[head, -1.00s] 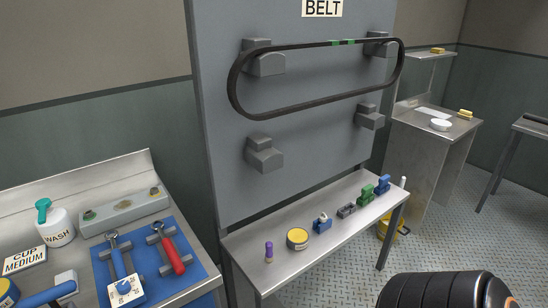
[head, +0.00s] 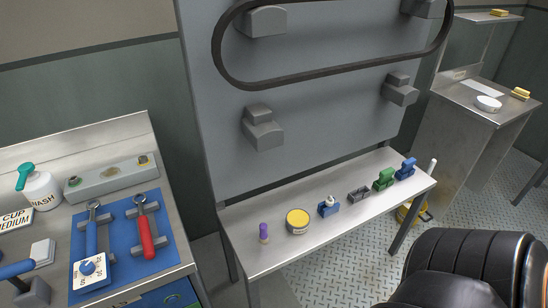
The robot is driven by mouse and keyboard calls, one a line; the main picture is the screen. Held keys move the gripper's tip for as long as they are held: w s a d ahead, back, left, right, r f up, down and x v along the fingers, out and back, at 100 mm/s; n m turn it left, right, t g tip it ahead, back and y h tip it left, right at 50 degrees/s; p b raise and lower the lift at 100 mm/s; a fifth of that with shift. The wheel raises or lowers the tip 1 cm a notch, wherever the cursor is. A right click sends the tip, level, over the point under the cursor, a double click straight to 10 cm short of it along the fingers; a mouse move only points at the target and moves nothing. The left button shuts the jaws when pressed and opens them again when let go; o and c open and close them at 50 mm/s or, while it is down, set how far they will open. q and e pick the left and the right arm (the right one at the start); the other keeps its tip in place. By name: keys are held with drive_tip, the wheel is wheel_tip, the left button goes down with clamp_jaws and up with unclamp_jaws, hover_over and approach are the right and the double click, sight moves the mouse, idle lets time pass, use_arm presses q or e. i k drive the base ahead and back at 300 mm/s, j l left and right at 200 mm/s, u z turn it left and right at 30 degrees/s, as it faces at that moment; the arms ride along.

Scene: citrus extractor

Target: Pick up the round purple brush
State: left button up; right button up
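The round purple brush (head: 263,232) stands upright near the left end of the narrow metal bench (head: 245,258), with its purple part on top and a paler base below. It is left of a round yellow-topped tin (head: 297,221), with a small gap between them. Part of my own arm shows as a black, ribbed shape at the bottom right. Neither of my grippers is in view, and nothing is touching the brush.
A blue and white item (head: 328,206), a grey block (head: 359,195), a green item (head: 384,179) and a blue one (head: 405,169) line the bench. The belt panel (head: 330,110) rises behind. A tool counter with a blue mat (head: 120,245) stands left.

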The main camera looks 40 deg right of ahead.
sight(263, 239)
drive_tip(key=l, duration=0.95)
drive_tip(key=i+l, duration=0.55)
drive_tip(key=l, duration=0.05)
